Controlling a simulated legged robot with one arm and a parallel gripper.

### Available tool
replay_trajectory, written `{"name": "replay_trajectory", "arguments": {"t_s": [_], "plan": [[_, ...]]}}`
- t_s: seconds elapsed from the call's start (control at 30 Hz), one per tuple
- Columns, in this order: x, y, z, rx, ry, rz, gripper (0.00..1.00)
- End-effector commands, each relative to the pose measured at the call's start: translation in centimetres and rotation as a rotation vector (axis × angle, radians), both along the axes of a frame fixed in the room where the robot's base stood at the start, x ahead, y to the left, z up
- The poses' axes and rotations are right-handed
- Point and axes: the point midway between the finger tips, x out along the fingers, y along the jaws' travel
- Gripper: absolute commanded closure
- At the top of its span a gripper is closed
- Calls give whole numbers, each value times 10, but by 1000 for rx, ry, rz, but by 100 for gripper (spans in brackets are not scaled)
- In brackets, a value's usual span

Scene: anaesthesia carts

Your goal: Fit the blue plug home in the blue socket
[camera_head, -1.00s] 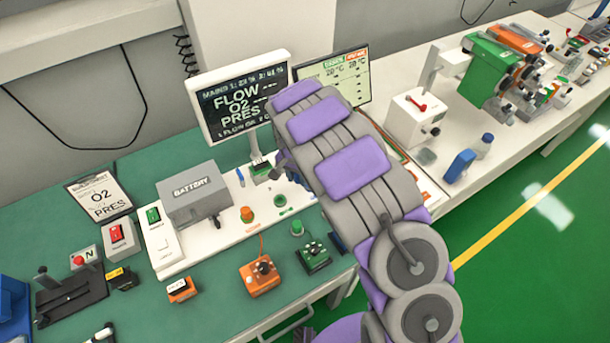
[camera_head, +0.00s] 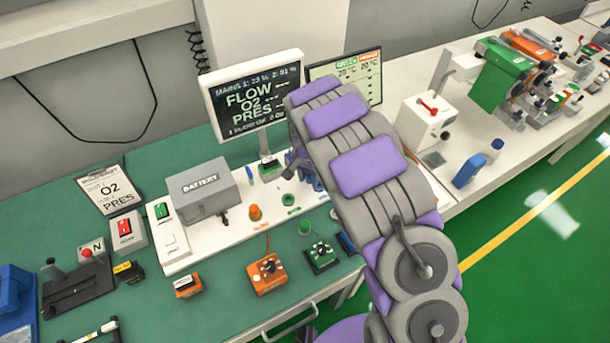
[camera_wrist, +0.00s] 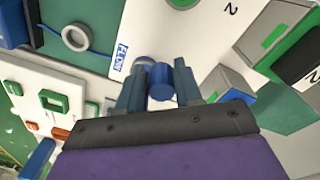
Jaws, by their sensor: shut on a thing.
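My gripper (camera_wrist: 160,88) is shut on a blue cylindrical plug (camera_wrist: 161,86), held between its two blue-grey fingers in the wrist view. A pale round part shows just beyond the plug, beside a label reading FLOW (camera_wrist: 122,58). I cannot tell whether the plug touches it or is apart. In the head view my arm hides most of the gripper and the plug, near the white panel (camera_head: 228,238) below the monitor.
The panel carries a grey battery box (camera_head: 207,191), an orange fitting (camera_head: 255,212) and a green ring (camera_head: 288,199). The monitor (camera_head: 254,95) stands close behind.

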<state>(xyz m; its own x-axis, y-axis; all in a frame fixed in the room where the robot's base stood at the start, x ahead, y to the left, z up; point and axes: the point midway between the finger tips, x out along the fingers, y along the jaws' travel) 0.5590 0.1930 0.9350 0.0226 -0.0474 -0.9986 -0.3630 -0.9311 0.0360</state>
Motion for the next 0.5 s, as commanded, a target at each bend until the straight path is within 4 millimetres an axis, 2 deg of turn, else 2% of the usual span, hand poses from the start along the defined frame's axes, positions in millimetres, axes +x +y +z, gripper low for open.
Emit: {"name": "replay_trajectory", "arguments": {"t_s": [0.13,0.5], "plan": [[-1,-6,1,5,2,-3,100],[1,5,-1,-4,-2,-2,100]]}}
